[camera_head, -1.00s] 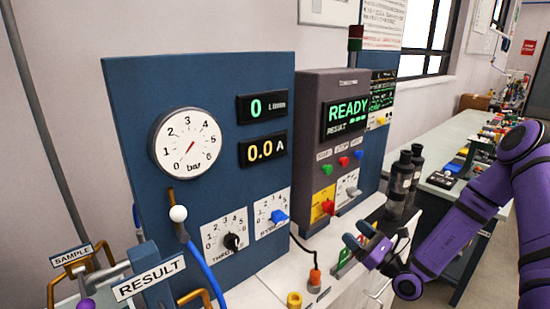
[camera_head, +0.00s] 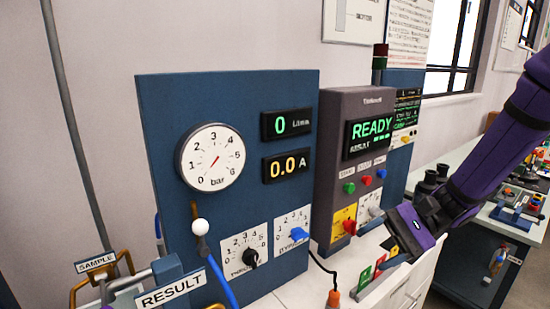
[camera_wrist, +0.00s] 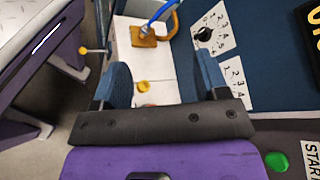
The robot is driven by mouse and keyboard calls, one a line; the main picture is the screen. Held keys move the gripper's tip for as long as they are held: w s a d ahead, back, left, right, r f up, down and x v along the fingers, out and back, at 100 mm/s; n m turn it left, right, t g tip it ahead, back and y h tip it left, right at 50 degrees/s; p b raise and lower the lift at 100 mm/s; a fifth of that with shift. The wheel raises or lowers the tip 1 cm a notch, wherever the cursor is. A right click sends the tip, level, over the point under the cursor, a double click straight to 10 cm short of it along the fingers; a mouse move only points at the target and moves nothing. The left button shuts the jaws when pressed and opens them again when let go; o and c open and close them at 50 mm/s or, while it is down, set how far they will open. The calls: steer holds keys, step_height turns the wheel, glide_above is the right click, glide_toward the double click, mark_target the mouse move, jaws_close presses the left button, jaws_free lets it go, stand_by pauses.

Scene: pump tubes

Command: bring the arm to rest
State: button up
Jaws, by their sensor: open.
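My gripper (camera_head: 408,232) is at the lower right of the head view, in front of the grey READY unit. My purple arm slants up from it to the right edge. In the wrist view my gripper (camera_wrist: 162,78) has its two blue-padded fingers apart, with nothing between them but the bench surface beyond. It holds nothing.
The blue panel (camera_head: 160,110) carries a gauge (camera_head: 213,157) and dials. The grey unit (camera_head: 340,110) has knobs and a READY screen. Dark bottles (camera_head: 428,182) stand behind my arm. A RESULT sign (camera_head: 172,293) and SAMPLE sign (camera_head: 96,262) are lower left.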

steer(key=s+d+r+n+t+h, duration=0.7)
steer(key=s+d+r+h, duration=0.3)
steer(key=s+r+h, duration=0.3)
step_height(320, 180, up, 2)
steer(key=shift+s+d+r+t, duration=0.1)
steer(key=shift+s+d+t, duration=0.05)
steer(key=shift+s+t, duration=0.6)
steer(key=shift+s+g, duration=0.1)
steer(key=shift+g, duration=0.15)
stand_by(0.7)
